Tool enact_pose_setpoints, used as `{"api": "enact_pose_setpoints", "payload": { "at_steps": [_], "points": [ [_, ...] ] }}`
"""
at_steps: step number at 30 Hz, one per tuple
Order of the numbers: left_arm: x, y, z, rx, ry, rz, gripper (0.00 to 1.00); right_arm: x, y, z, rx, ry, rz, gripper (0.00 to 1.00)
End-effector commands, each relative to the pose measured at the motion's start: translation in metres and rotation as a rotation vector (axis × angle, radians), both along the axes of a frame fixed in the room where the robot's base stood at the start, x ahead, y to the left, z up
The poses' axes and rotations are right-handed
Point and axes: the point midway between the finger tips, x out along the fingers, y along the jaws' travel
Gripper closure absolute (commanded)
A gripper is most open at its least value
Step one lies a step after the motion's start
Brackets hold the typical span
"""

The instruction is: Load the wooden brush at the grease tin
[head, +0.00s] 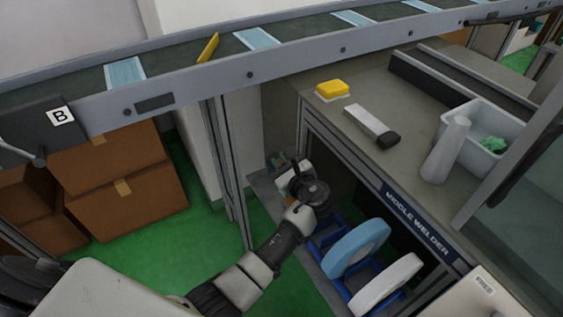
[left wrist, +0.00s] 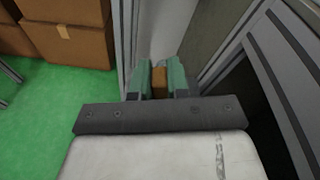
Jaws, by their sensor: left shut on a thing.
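My left arm reaches down beside the workbench in the head view. My left gripper (head: 277,160) is mostly hidden behind its own wrist there. In the left wrist view its two green fingers (left wrist: 160,84) are shut on a small brown, wood-coloured piece (left wrist: 160,82). It looks like part of the wooden brush; the rest is hidden, so I cannot see its bristles. I cannot make out the grease tin in either view. My right gripper is not in view.
Blue (head: 356,247) and white (head: 388,284) rolls stand below. Cardboard boxes (head: 125,195) are left.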

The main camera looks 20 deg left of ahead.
Motion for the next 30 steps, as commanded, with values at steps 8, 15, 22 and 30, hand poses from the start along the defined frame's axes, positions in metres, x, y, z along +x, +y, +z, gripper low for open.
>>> {"api": "enact_pose_setpoints", "payload": {
  "at_steps": [8,15,22,30],
  "points": [
    [-0.0002,0.0001,-0.0009,0.000,0.003,0.000,1.00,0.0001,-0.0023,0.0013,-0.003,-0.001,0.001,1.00],
    [-0.0003,0.0000,-0.0015,0.000,0.003,0.000,1.00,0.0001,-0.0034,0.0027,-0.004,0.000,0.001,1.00],
    [-0.0005,0.0000,-0.0023,0.000,0.005,-0.001,1.00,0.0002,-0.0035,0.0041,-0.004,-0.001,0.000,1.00],
    [-0.0007,0.0000,-0.0032,0.001,0.006,0.000,1.00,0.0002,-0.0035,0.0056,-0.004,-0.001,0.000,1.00]
  ]
}}
